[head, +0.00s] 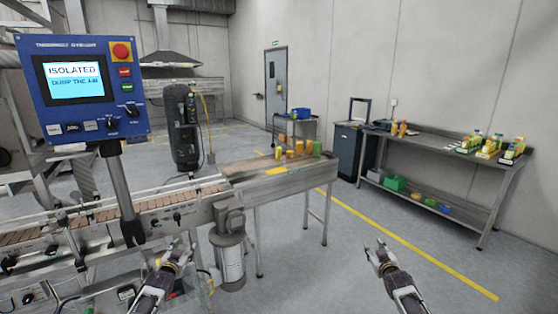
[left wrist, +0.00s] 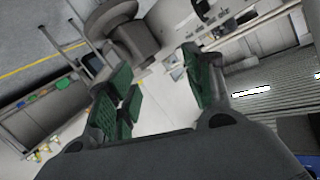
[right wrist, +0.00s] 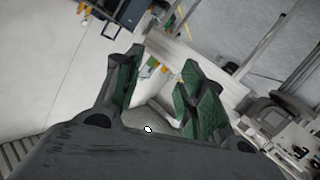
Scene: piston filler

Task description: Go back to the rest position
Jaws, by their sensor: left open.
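My left gripper (head: 177,247) is in front of the conveyor's front side, below the control panel, with its fingers pointing up and away. In the left wrist view its green-padded fingers (left wrist: 160,90) stand apart with nothing between them. My right gripper (head: 378,250) is over open floor to the right of the conveyor's end. In the right wrist view its fingers (right wrist: 160,85) are apart and hold nothing. The blue control panel (head: 83,87) has a lit screen reading "ISOLATED" and "DUMP THE AIR", with a red button at its upper right.
The conveyor (head: 150,207) runs across the left, with a metal canister (head: 229,255) beneath its side. Several bottles stand on its far end table (head: 285,178). A steel bench (head: 440,153) with bottles and bins stands at the right. A yellow line crosses the clear floor (head: 330,275).

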